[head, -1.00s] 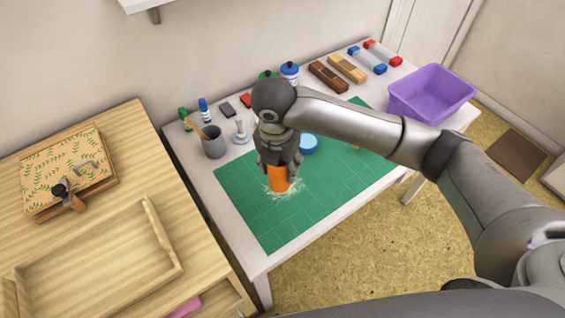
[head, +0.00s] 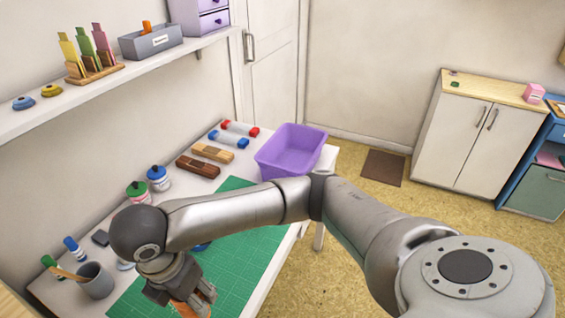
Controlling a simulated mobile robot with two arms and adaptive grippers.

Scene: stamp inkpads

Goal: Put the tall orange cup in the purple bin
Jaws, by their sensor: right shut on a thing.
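The orange cup (head: 184,308) shows only in part at the bottom of the head view, under my right gripper (head: 192,300). The gripper points down and is shut on the cup, over the green cutting mat (head: 241,250). The cup's lower part is cut off by the frame, so I cannot tell whether it touches the mat. The purple bin (head: 291,150) stands at the far right end of the white table, and the part of it I see inside is empty. My left gripper is not in view.
A grey cup with a brush (head: 96,282), glue bottles (head: 158,178), wooden blocks (head: 198,167) and red and blue items (head: 229,140) line the wall side of the table. A shelf (head: 130,75) hangs above. My right arm passes close in front of the bin.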

